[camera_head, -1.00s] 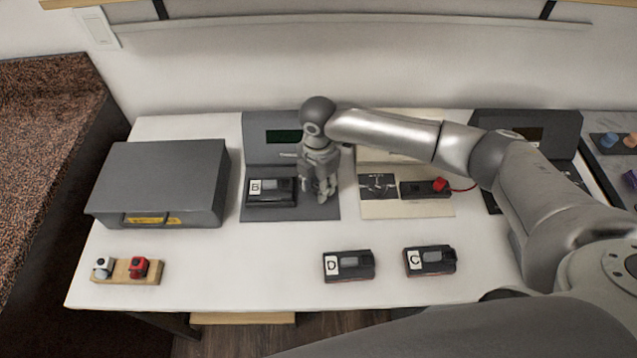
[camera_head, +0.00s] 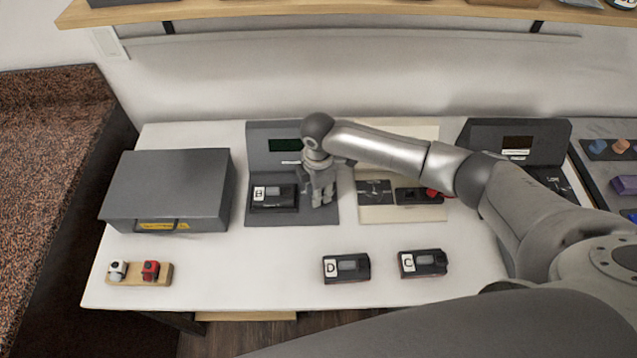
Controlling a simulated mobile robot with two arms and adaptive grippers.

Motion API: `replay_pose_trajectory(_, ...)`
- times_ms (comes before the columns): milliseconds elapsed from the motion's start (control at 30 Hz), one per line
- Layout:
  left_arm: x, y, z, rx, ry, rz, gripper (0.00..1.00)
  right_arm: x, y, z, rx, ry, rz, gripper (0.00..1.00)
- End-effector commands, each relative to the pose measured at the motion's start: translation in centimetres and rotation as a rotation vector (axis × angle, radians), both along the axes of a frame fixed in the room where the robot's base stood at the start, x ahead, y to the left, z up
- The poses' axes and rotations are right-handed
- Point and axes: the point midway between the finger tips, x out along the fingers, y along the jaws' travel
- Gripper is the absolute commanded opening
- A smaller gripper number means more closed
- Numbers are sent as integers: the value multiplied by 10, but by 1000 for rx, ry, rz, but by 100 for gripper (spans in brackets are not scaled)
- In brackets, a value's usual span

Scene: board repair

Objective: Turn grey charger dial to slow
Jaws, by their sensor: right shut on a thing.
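The grey charger (camera_head: 262,213) stands at the back of the white table, left of the middle, with a dark green display on its upright back panel. Battery B (camera_head: 272,198) lies in its left part. My right gripper (camera_head: 322,203) points down over the right part of the charger base, beside battery B. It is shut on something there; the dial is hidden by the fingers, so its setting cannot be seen. My left gripper is not in view.
A cream charger (camera_head: 390,213) with a dark battery and red part stands to the right, partly under my right arm. A black charger (camera_head: 520,140) is farther right. Batteries D (camera_head: 346,268) and C (camera_head: 422,263) lie in front. A grey box (camera_head: 165,185) and small wooden holder (camera_head: 140,275) are left.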

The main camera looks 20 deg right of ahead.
Motion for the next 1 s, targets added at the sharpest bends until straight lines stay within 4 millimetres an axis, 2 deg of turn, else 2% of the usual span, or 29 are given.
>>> replay_pose_trajectory(33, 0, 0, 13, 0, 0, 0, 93, -1, 1, 6, 0, 4, -45, 1)
replay_pose_trajectory(400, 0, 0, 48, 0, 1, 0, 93, -1, 1, 4, 0, 3, -380, 1)
replay_pose_trajectory(700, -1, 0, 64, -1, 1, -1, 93, 0, 0, 2, -1, 1, -567, 1)
replay_pose_trajectory(1000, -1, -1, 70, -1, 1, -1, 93, 0, 0, 1, -1, -1, -649, 1)
